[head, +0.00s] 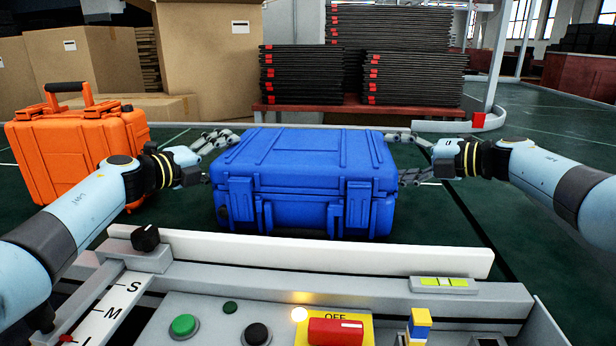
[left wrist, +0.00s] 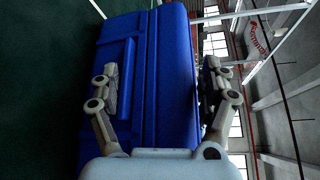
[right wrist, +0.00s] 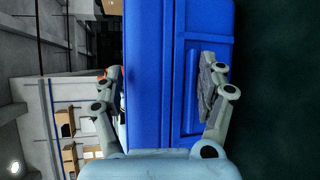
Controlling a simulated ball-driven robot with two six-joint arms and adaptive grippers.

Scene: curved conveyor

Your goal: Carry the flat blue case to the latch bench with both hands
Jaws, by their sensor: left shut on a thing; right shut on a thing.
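The flat blue case (head: 300,165) is level in the middle of the head view, its two latches facing me. My left gripper (head: 215,158) is shut on the case's left end, one finger over the top edge and one lower on the side. My right gripper (head: 408,160) is shut on the right end in the same way. In the left wrist view the fingers (left wrist: 160,95) straddle the blue case (left wrist: 150,60). In the right wrist view the fingers (right wrist: 160,95) straddle it too (right wrist: 150,60). I cannot make out a latch bench for sure.
A grey console (head: 240,312) with buttons, a red switch and a white front rail (head: 320,252) lies close before the case. An orange case (head: 80,140) stands at left. Cardboard boxes (head: 205,45) and stacked black trays (head: 400,70) are behind. Green floor is open at right.

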